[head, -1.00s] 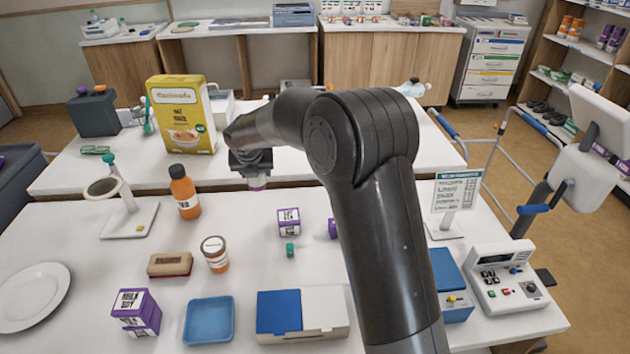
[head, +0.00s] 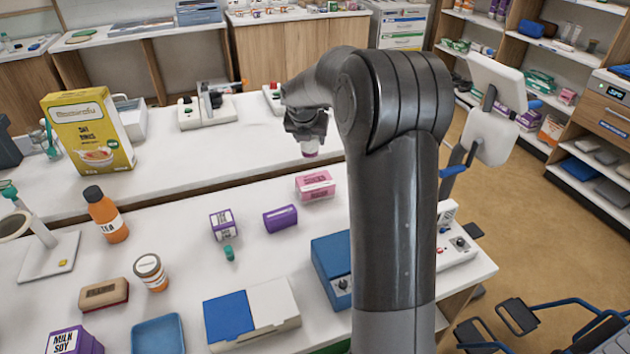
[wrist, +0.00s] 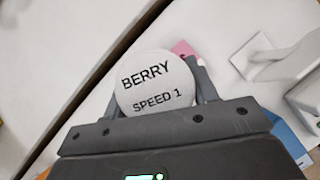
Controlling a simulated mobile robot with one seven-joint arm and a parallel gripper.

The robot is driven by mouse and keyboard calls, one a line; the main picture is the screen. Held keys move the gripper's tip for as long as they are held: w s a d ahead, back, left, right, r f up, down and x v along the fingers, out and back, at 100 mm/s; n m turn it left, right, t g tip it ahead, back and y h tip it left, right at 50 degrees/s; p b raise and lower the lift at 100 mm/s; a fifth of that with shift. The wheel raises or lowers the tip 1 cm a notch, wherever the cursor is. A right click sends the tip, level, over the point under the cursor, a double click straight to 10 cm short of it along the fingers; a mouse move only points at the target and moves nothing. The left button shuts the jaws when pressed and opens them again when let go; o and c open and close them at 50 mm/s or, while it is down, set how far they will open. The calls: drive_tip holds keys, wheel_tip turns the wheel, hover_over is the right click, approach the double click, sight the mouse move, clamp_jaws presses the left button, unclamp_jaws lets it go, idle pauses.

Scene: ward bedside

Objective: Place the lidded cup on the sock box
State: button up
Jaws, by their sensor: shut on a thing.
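The lidded cup has a round white lid (wrist: 156,82) that reads "BERRY SPEED 1" in the wrist view. My gripper (wrist: 157,95) is shut on it, with a finger on each side. A pink box (head: 315,186) lies on the near table, below the cup in the picture. Its label is too small to read, so I cannot confirm it is the sock box. Its pink edge (wrist: 183,48) shows behind the lid in the wrist view.
A tea bottle (head: 106,214) and a jar (head: 151,272) are farther left.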

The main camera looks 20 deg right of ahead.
sight(315, 153)
drive_tip(key=f, duration=0.1)
drive_tip(key=d+f, duration=0.1)
drive_tip(key=f, duration=0.3)
drive_tip(key=shift+s+d+f, duration=0.2)
drive_tip(key=shift+s, duration=0.05)
drive_tip(key=shift+f, duration=2.15)
drive_tip(key=shift+f, duration=0.15)
drive_tip(key=o, duration=1.1)
